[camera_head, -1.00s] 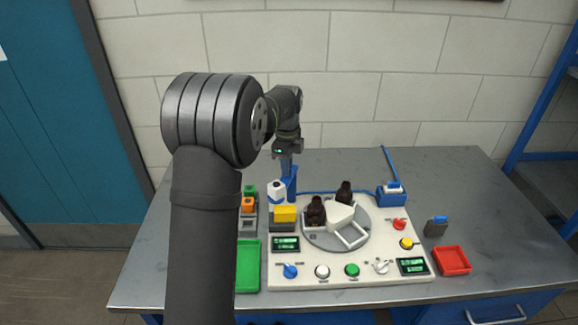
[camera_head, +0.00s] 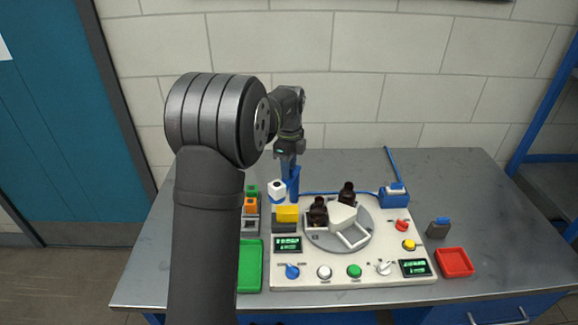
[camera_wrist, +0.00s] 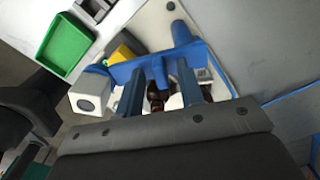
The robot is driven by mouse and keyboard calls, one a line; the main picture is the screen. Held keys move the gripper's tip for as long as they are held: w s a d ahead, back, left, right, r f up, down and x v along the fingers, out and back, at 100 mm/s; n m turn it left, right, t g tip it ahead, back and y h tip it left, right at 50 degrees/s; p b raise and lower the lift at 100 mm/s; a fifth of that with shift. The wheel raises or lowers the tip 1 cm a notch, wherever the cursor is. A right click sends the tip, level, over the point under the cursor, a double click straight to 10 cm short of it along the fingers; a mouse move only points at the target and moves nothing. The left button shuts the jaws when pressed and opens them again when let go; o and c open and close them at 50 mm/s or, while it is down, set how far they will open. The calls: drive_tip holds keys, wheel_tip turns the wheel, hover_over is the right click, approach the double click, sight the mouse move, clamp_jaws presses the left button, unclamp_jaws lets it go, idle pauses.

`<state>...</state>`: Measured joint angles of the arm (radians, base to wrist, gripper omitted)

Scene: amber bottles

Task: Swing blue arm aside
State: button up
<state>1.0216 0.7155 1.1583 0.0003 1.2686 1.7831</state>
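The blue arm (camera_head: 293,184) stands at the back left of the white console. In the wrist view, the blue arm (camera_wrist: 124,71) runs from a round blue post to a white block (camera_wrist: 90,91), also visible in the head view (camera_head: 277,187). My gripper (camera_head: 288,168) is just above the blue arm. In the wrist view, my gripper (camera_wrist: 161,76) has its two blue fingers apart, one each side of a short blue tab on the arm. I cannot tell whether either finger touches it. My fingers partly hide the bottles below.
Dark amber bottles (camera_head: 319,211) stand on a grey turntable (camera_head: 359,225) with a white holder. The console (camera_head: 311,278) has knobs, buttons and displays. A green tray (camera_head: 249,266) is left, a red tray (camera_head: 454,262) right. Bare bench lies at the back right.

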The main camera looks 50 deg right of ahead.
wheel_tip(320, 180, up, 17)
drive_tip(key=shift+r, duration=0.2)
idle(0.3)
idle(0.5)
wheel_tip(320, 180, down, 17)
drive_tip(key=shift+f, duration=0.2)
idle(0.4)
drive_tip(key=shift+r, duration=0.1)
drive_tip(key=n, duration=0.1)
drive_tip(key=s+n, duration=0.1)
drive_tip(key=n, duration=0.3)
drive_tip(key=shift+s+d, duration=0.25)
drive_tip(key=shift+d, duration=0.15)
drive_tip(key=shift+s+d+r+n, duration=0.15)
drive_tip(key=shift+d+r+n, duration=0.1)
drive_tip(key=shift+r+n, duration=0.7)
drive_tip(key=shift+s+d+r+n, duration=0.25)
drive_tip(key=shift+r+n, duration=0.35)
drive_tip(key=shift+n, duration=0.5)
drive_tip(key=shift+s+d+r+n, duration=0.1)
drive_tip(key=shift+d+r+n, duration=0.2)
drive_tip(key=shift+r+n, duration=0.65)
